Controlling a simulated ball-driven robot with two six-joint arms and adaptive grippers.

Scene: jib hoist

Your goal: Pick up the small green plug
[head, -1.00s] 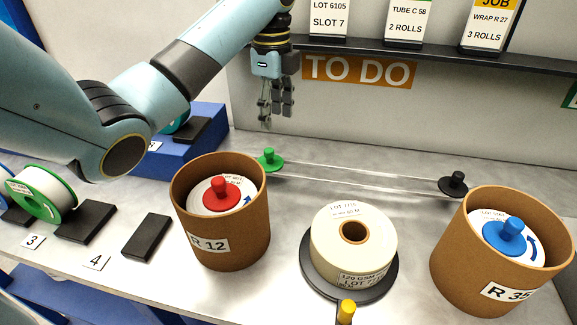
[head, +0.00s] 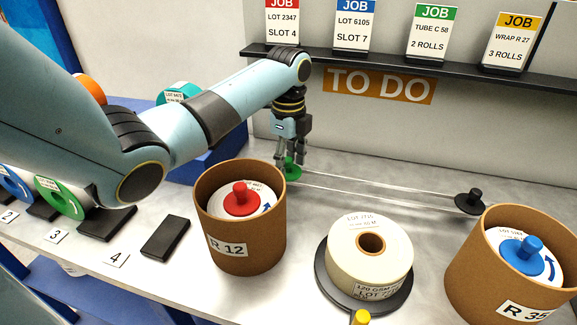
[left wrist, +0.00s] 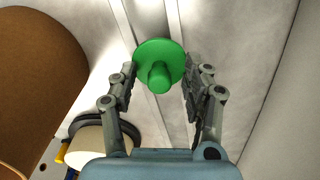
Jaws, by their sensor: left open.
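The small green plug (head: 291,168) sits on the table at the left end of two thin pale rails, behind the R 12 tub. In the left wrist view the green plug (left wrist: 159,68) shows as a round flange with a knob, lying between the fingertips. My left gripper (head: 291,160) points down over it. In the left wrist view its two fingers (left wrist: 158,82) are apart on either side of the plug, with gaps visible, and hold nothing. My right gripper is in neither view.
A brown tub R 12 (head: 219,232) with a red-knobbed roll stands in front of the plug. A black plug (head: 469,200) marks the rails' right end. A cream roll (head: 350,268) and tub R 35 (head: 471,285) stand at right. A shelf (head: 400,72) runs along the back wall.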

